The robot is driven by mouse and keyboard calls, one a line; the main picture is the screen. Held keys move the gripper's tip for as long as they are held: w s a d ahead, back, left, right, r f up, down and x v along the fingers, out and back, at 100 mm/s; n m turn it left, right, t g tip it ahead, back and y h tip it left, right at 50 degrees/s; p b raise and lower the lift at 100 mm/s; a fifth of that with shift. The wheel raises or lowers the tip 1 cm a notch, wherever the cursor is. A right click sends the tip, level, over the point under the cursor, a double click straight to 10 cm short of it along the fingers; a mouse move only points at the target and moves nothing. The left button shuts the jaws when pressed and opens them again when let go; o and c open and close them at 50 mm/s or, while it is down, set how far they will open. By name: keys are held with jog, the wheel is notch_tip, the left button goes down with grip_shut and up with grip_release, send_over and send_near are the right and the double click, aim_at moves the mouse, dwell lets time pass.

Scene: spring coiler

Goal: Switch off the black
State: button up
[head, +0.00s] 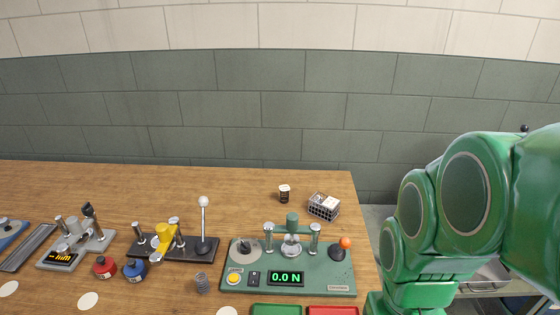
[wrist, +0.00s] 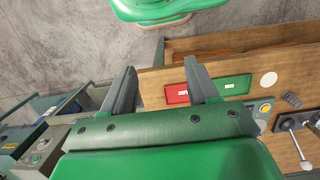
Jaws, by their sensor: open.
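A black-based device (head: 148,248) with a yellow block and a tall white-knobbed lever (head: 203,220) stands mid-bench in the head view. The lever is upright. To its right is a green tester (head: 340,278) with a lit "0.0 N" display (head: 286,278), a yellow button (head: 233,280), a small black switch (head: 254,278) and an orange-knobbed lever (head: 345,243). The switch's position is too small to read. My gripper (wrist: 159,66) is open and empty in the wrist view, apart from these devices. It is not visible in the head view.
Green (head: 275,310) and red (head: 332,311) trays lie at the front. A wire basket (head: 323,206) and small jar (head: 284,193) stand behind.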

jog(key=shift+w, duration=0.2)
jog(key=c, duration=0.4)
jog(key=w+n, duration=0.1)
jog(key=w+a+n, duration=0.1)
jog(key=w, duration=0.1)
jog(key=w+a+n, duration=0.1)
jog(key=w, duration=0.1)
jog(key=shift+w+r, duration=0.15)
jog(key=shift+w, duration=0.05)
grip_shut()
jog(key=w+a+f+n+t, duration=0.3)
jog(key=w+a+f+n, duration=0.1)
jog(key=w+a+n, duration=1.1)
jog(key=w+a, duration=0.4)
jog(key=a, duration=0.4)
jog(key=shift+w, duration=0.35)
jog(key=shift+f, duration=0.1)
